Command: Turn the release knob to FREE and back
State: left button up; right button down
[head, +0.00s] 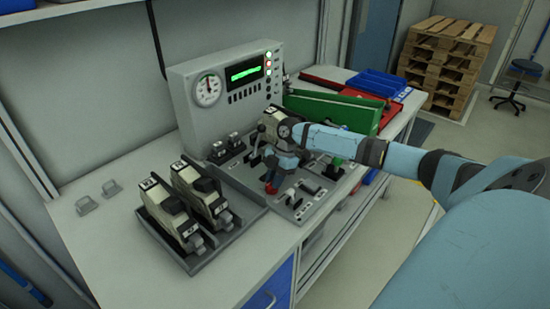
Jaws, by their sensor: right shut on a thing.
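My right gripper (272,181) reaches in from the right and points down at the grey fixture panel (312,210) in front of the gauge box. Its fingers are shut on a small part there, which I take to be the release knob. A small red piece (271,188) shows at the fingertips. The fingers hide most of the knob, and its marking and angle cannot be read. My left gripper is not in view.
The grey box with a round gauge (208,90) and a green display (245,71) stands behind the fixture. Two beige-and-black units (206,194) sit in a dark tray at the left. A green bin (335,110) and a blue tray (378,84) stand farther right. The bench's front left (130,270) is clear.

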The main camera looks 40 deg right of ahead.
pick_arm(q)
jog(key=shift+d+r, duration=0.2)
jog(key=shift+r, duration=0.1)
pick_arm(e)
jog(key=shift+a+f+n+g, duration=0.2)
jog(key=shift+n+g, duration=0.1)
jog(key=shift+n, duration=0.3)
jog(key=c, duration=1.1)
grip_release()
jog(key=shift+s, duration=0.1)
jog(key=shift+d+r, duration=0.1)
jog(key=shift+d, duration=0.05)
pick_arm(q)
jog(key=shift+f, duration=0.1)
pick_arm(e)
jog(key=v, duration=1.3)
jog(key=shift+d+r, duration=0.1)
jog(key=shift+r, duration=0.2)
jog(key=shift+r, duration=0.1)
